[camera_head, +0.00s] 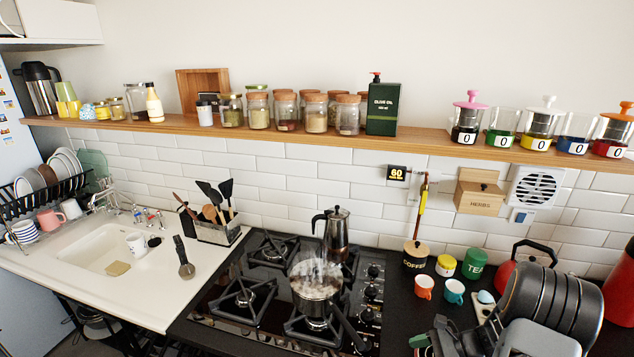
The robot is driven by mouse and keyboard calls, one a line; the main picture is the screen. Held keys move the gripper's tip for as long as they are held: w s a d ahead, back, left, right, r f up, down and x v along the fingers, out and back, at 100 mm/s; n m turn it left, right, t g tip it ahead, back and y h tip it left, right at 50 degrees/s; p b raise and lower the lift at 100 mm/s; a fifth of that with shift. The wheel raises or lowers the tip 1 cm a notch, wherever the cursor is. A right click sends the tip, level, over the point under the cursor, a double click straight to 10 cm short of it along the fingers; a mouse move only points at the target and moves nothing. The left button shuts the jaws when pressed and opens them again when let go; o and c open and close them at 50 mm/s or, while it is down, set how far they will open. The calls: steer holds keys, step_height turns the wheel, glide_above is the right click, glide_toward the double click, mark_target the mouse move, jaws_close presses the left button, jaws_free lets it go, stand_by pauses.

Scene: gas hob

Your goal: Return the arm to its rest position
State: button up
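My arm (535,340) is folded at the bottom right of the head view, in front of the dark counter. My gripper (446,338) seems to be the dark grey part at the bottom edge, left of the arm's larger links. It is partly cut off by the frame, and its fingers do not show clearly. I cannot see anything held in it, and I cannot tell whether it is open or shut. A small green patch beside it is too unclear to name.
A steaming pan (315,283) sits on the hob (258,326), with a moka pot (337,232) behind it. Orange (424,287) and teal (454,291) cups and a red kettle (508,268) stand near my arm. The sink (90,258) is left.

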steer(key=s+r+n+g+h, duration=0.1)
steer(key=n, duration=0.1)
steer(key=s+a+r+n+g+h, duration=0.1)
steer(key=s+n, duration=0.1)
steer(key=shift+s+a+r+g+h, duration=0.1)
steer(key=shift+s+g+h, duration=0.15)
steer(key=shift+g+h, duration=0.05)
steer(key=s+a+r+n+t+h, duration=0.2)
steer(key=s+a+r+n+h, duration=0.1)
steer(key=r+n, duration=0.4)
steer(key=s+a+r+n+t+h, duration=0.2)
steer(key=a+r+n+h, duration=0.4)
steer(key=r, duration=0.6)
steer(key=shift+s+a+n, duration=0.45)
steer(key=shift+a+n, duration=0.35)
steer(key=shift+n, duration=0.4)
